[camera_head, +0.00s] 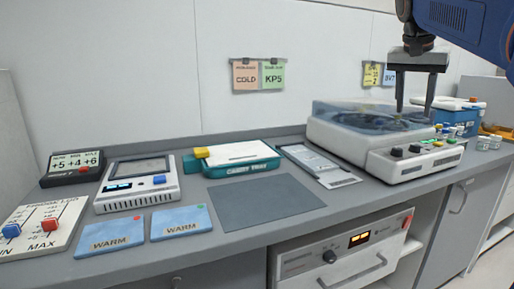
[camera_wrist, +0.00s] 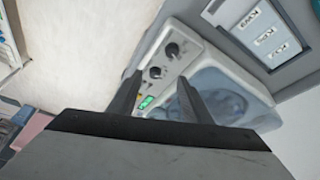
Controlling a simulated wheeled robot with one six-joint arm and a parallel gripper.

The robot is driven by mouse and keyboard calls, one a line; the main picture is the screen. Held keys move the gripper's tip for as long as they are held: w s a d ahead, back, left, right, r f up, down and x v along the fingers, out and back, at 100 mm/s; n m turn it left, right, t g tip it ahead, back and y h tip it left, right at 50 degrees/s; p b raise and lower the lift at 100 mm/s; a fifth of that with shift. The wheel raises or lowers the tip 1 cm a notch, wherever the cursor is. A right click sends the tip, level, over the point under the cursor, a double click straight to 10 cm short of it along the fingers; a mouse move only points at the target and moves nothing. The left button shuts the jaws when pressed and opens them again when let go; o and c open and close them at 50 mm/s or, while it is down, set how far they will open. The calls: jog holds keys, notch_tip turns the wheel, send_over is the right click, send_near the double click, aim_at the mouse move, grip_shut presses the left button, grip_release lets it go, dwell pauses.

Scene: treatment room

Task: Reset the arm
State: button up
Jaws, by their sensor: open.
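My gripper (camera_head: 414,108) shows at the upper right of the head view, with its two dark fingers pointing down and spread apart. It is empty. It hangs above or in front of the grey centrifuge-like machine (camera_head: 338,132) with a clear lid; the exact gap cannot be told. In the wrist view the open fingers (camera_wrist: 158,92) reach toward the same machine (camera_wrist: 228,92), with its knobs and a green display beside them. Nothing is between the fingers.
On the counter (camera_head: 195,222) are a dark mat (camera_head: 262,202), a green-and-white tray (camera_head: 240,156), two blue WARM cards (camera_head: 112,236), a display device (camera_head: 138,184) and a slider panel (camera_head: 38,226). A blue box (camera_head: 456,116) and small jars stand right of the machine.

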jog(key=s+a+f+n+y, duration=0.1)
jog(key=s+a+f+n, duration=0.2)
jog(key=s+f, duration=0.6)
jog(key=s+a+f+n+t+y, duration=0.1)
jog(key=s+a+f+n, duration=0.2)
jog(key=s+a+f, duration=0.4)
jog(key=s+a+f+n+y, duration=0.1)
jog(key=s+a+f+n, duration=0.2)
jog(key=s+f, duration=0.7)
notch_tip(320, 180, down, 11)
jog(key=shift+s+a+f+t, duration=0.1)
jog(key=shift+s+a+t, duration=0.25)
jog(key=shift+a, duration=0.6)
